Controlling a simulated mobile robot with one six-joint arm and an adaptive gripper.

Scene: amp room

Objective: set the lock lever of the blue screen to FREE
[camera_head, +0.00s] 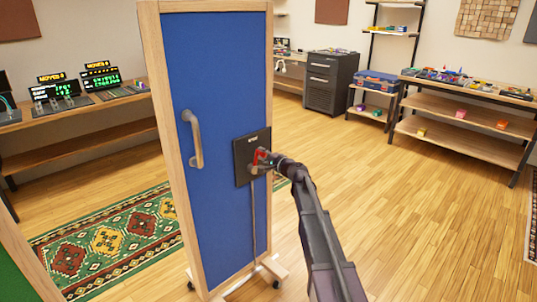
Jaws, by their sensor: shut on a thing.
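The blue screen (215,90) stands upright in a pale wooden frame on a base with casters. A grey handle (197,140) is on its left side. A dark lock plate (243,150) with a small, unreadable label is at its right side. My gripper (262,161) is at the plate and shut on the lever. My arm comes in from the lower right and hides part of the plate. I cannot tell which setting the lever is at.
A green patterned rug (105,240) lies left of the screen. A bench (75,116) with lit displays stands behind it. A black drawer cabinet (330,84) and a wooden shelf table (455,130) stand at the back. The wooden floor at right is clear. A green panel edge shows at lower left.

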